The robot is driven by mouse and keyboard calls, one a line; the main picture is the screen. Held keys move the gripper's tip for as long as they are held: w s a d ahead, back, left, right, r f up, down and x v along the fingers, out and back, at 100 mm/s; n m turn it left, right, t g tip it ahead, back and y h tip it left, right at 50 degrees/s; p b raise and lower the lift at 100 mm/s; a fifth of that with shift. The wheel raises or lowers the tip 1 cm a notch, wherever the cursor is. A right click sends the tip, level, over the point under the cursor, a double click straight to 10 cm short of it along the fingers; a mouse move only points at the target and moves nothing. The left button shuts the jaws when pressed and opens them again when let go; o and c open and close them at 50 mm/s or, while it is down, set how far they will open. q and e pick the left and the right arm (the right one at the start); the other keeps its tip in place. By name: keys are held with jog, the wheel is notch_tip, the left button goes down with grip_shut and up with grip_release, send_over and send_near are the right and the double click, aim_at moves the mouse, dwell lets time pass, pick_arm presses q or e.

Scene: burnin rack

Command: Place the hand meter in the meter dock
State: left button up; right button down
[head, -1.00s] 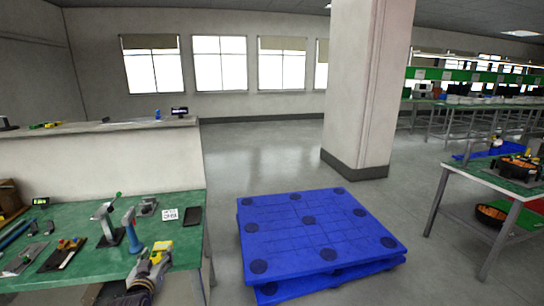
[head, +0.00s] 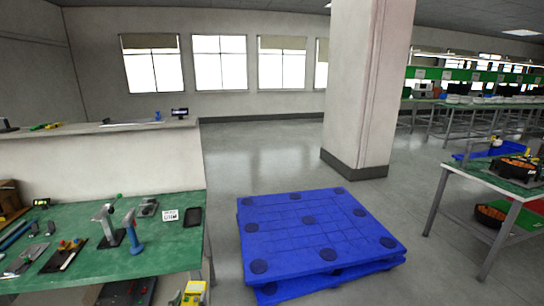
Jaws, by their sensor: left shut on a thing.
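The yellow hand meter (head: 195,287) shows at the bottom edge of the head view, just right of the green bench. My left gripper (head: 188,297) is shut on it, low beside the bench's right end; most of the gripper is cut off by the frame. I cannot tell for sure which item is the meter dock; a small grey fixture (head: 147,207) and a flat black tray (head: 193,217) stand at the back right of the bench, with a white printed card (head: 170,215) between them. My right gripper is not in view.
The green bench (head: 165,255) also carries a grey-and-green stand (head: 107,225), a blue-handled tool (head: 132,232) and several small tools at left. A blue pallet (head: 310,235) lies on the floor to the right. A pillar (head: 362,90) stands behind it.

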pick_arm(q)
jog(key=shift+s+d+f, duration=0.25)
jog(key=shift+s+d, duration=0.7)
jog(key=shift+s+d+h, duration=0.25)
jog(key=shift+h, duration=0.05)
jog(key=shift+s+d+f, duration=0.1)
jog(key=shift+s+d, duration=0.15)
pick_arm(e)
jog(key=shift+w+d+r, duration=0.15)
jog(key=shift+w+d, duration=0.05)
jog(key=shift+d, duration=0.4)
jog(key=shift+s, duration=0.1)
